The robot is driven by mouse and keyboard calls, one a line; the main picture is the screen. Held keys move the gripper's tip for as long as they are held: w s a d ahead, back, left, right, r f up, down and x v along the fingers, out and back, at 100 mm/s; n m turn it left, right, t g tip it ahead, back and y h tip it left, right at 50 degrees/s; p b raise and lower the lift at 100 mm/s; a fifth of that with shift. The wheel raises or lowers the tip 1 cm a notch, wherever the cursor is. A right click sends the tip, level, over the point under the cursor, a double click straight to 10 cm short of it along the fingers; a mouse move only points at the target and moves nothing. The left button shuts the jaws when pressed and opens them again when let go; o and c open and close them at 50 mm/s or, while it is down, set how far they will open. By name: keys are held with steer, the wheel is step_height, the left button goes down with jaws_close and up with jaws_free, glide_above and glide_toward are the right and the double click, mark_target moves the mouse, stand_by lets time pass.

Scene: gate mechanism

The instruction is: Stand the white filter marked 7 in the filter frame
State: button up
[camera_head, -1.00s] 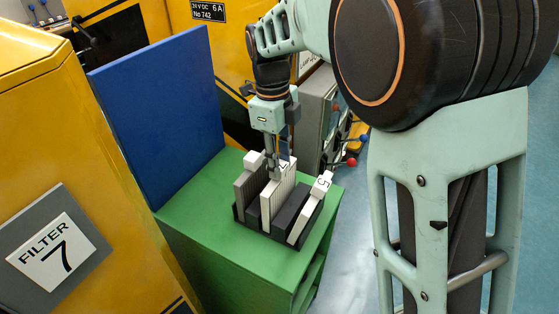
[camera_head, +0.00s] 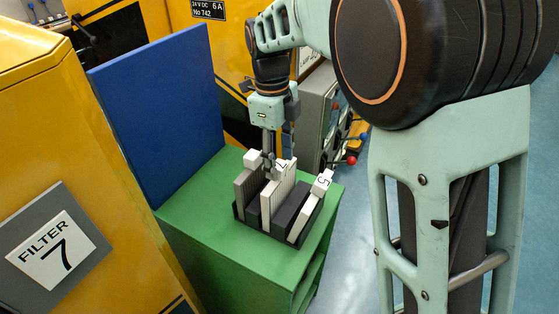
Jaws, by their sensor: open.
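The white filter marked 7 (camera_head: 279,197) stands upright in the middle of a dark rack (camera_head: 277,233) on the green cabinet. I cannot make out a separate filter frame in this view.
A blue panel (camera_head: 163,114) stands along the left of the green cabinet (camera_head: 208,236). A yellow cabinet (camera_head: 52,130) at left carries a "FILTER 7" sign (camera_head: 53,250). The green top in front of the rack is clear. A grey unit with coloured knobs is behind right.

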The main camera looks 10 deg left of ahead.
step_height(320, 180, up, 11)
steer(key=shift+a, duration=0.4)
steer(key=shift+w, duration=0.15)
